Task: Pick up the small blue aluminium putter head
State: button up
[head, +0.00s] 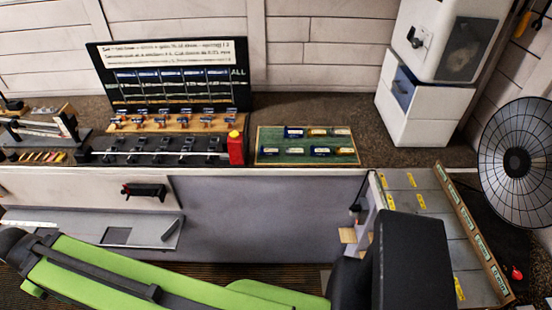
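A green mat (263,150) lies on the bench right of centre with two rows of small putter-head-like pieces. One blue-and-white piece (294,132) is in its back row at the left. Another blue-and-white piece (321,152) is in the front row. I cannot tell from this view which is the small aluminium one. A black block (410,255) at the right end of my green arm seems to be part of my gripper. It is in front of the bench, nearer to me than the mat and apart from it. No fingertips can be made out.
A red bottle (236,149) with a yellow cap stands close left of the mat. Left of it are a black rack (155,152), a wooden rack (180,123) of small heads and an upright board (170,52). A white machine (425,112) and round fan (517,162) are at right.

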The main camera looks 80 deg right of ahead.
aim_at(263, 151)
jog(key=z, duration=1.15)
jog(key=i, duration=0.55)
jog(key=u, duration=0.3)
